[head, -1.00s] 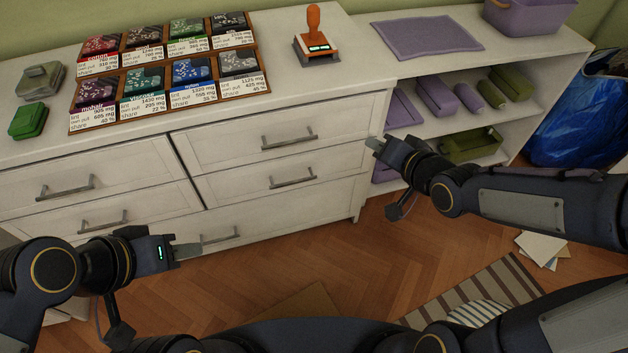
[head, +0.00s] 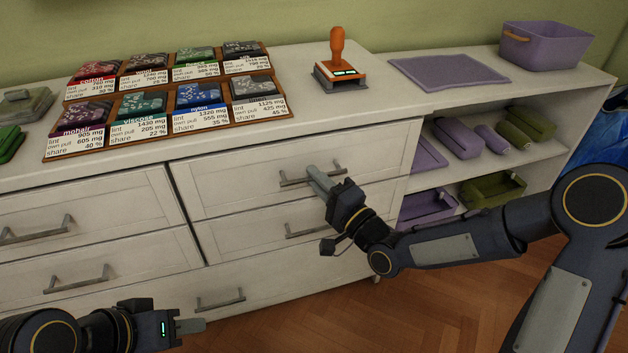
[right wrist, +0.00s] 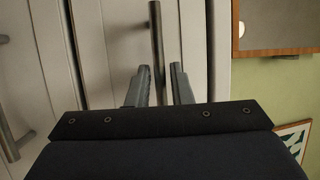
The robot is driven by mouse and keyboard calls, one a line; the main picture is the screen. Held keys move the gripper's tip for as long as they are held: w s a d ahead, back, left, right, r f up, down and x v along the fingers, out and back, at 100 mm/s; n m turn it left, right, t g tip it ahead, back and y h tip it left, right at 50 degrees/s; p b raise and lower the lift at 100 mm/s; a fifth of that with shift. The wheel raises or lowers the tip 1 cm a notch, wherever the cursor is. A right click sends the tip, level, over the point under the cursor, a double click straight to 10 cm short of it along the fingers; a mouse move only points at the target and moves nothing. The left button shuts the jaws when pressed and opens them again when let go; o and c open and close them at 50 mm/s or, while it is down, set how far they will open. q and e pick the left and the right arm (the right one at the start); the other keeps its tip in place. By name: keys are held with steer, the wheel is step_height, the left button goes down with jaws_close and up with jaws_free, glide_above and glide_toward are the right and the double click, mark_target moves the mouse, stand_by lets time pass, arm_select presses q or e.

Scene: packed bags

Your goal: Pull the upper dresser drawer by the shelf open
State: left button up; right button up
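The upper dresser drawer by the shelf (head: 240,179) has a white front that looks flush with the dresser. Its grey bar handle (head: 336,165) also shows in the right wrist view (right wrist: 155,35). My right gripper (head: 318,178) is at this handle. In the right wrist view its two fingers (right wrist: 160,80) are apart, with the bar between them and a gap on each side; I cannot tell how deep the bar sits. My left gripper (head: 190,326) is low at the left, in front of the lower drawers and away from the handles; its finger opening is unclear.
More drawers lie below and left, with bar handles (head: 220,300) sticking out. On the dresser top are a sample board (head: 165,147) and an orange-handled stamp (head: 338,70). The open shelf (head: 530,165) at right holds purple and green items. Wood floor (head: 440,300) is clear in front.

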steer(key=shift+w+a+r, duration=0.1)
steer(key=shift+w+a, duration=0.3)
jaws_close()
steer(key=shift+d, duration=0.1)
